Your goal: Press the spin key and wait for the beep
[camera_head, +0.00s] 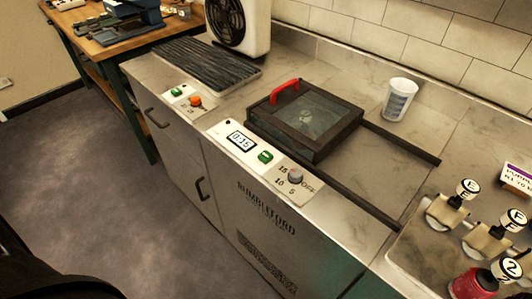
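A white control panel (222,131) on the counter's front edge carries a small display (241,141) that seems to read 0:15. A green key (265,156) sits right of the display, and a grey dial (295,176) marked 15, 10, 5 and OFF is further right. A second panel to the left has another green key (177,92) and an orange knob (195,101). I cannot read which key is labelled spin. A dark-framed box with a glass lid (318,118) and a red handle (285,90) stands behind the panel, lid down. Neither gripper is in view.
Several lettered jars or stamps (448,205) and a red pot (470,285) crowd the right. A black ribbed mat (207,65) and a fan unit (240,25) are at back left.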

